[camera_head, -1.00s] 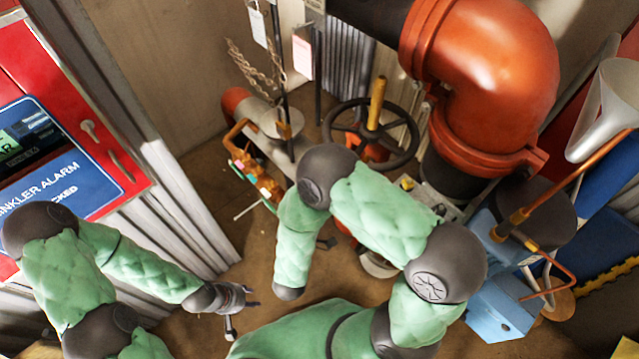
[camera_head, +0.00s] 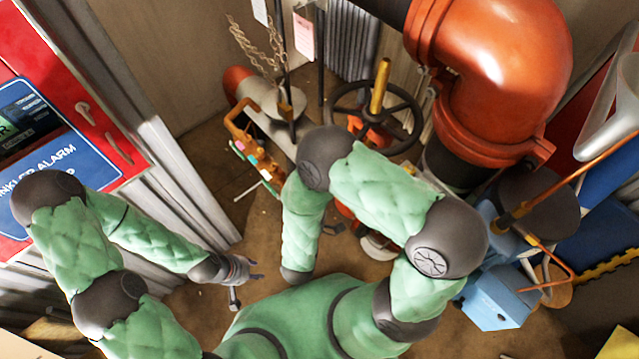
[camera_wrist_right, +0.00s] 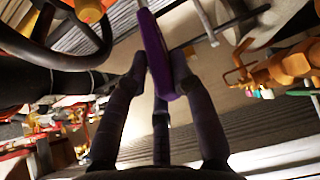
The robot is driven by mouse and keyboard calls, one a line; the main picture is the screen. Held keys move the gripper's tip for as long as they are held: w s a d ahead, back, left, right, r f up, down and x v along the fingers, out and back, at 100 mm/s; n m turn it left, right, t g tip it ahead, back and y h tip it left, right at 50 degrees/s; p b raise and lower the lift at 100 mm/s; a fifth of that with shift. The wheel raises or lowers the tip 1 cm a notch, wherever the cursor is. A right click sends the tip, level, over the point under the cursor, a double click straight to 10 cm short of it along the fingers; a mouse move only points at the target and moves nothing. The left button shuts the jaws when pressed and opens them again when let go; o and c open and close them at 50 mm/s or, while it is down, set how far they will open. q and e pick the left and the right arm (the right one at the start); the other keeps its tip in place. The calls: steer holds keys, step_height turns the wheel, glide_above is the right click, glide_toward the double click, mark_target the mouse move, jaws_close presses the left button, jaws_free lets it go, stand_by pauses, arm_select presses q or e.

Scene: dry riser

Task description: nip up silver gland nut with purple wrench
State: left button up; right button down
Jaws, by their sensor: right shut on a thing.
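In the right wrist view a purple wrench (camera_wrist_right: 156,52) stands lengthwise between the fingertips of my right gripper (camera_wrist_right: 159,68), which is shut on it. In the head view my right gripper and the wrench are mostly hidden by my right arm. My left gripper (camera_head: 243,270) is empty, fingers spread, above the floor at the lower left. The valve with a dark handwheel (camera_head: 414,142) and yellow stem (camera_head: 379,86) stands behind my right arm. I cannot make out the silver gland nut in either view.
A large orange pipe elbow (camera_head: 500,60) rises at the right, above a blue box (camera_head: 495,300). An orange clamp-like fitting (camera_head: 237,124) and hanging chains (camera_head: 262,58) are at the back. A red alarm cabinet (camera_head: 85,105) borders the left. Bare floor (camera_head: 215,150) shows between.

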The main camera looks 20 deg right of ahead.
steer(key=shift+s+d+f, duration=0.15)
steer(key=shift+s+f, duration=0.1)
steer(key=shift+f, duration=0.1)
steer(key=shift+w, duration=0.1)
steer(key=shift+w+a+r+m+g+h, duration=0.1)
steer(key=shift+w+a+m+g+h, duration=0.2)
steer(key=shift+w+m+h, duration=0.15)
steer(key=w+a+m+g+h+b, duration=0.2)
steer(key=w+m+g+h+b, duration=0.4)
steer(key=w+g, duration=0.3)
steer(key=shift+w+m+h, duration=0.2)
steer(key=shift+m+h, duration=0.15)
steer(key=shift+m, duration=0.4)
stand_by(1.4)
steer(key=shift+w+r+b, duration=0.1)
steer(key=shift+w+b, duration=0.05)
steer(key=shift+b, duration=0.15)
stand_by(0.4)
